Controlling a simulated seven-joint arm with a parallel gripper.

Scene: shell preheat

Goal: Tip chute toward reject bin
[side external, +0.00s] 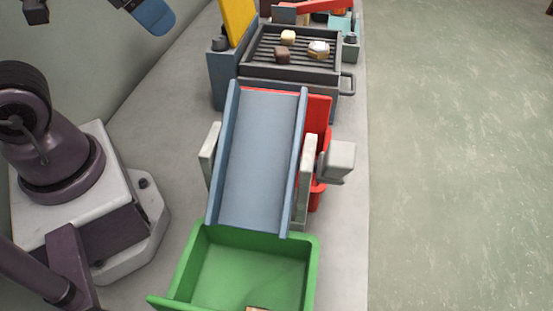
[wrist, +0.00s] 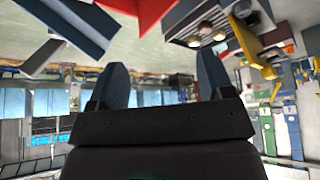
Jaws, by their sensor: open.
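The blue-grey chute (side external: 256,155) stands mid-bench between two pale posts in the side view. Its lower end is at the green bin (side external: 312,262) in front, so it slopes toward that bin. A red bin (side external: 318,112) shows behind and right of the chute, mostly hidden by it. A grey block (side external: 340,160) sticks out at the chute's right side. My gripper (wrist: 163,62) is open and empty, its two blue fingers apart in the wrist view.
A brownish piece (side external: 257,309) lies in the green bin. Floor lies right of the bench.

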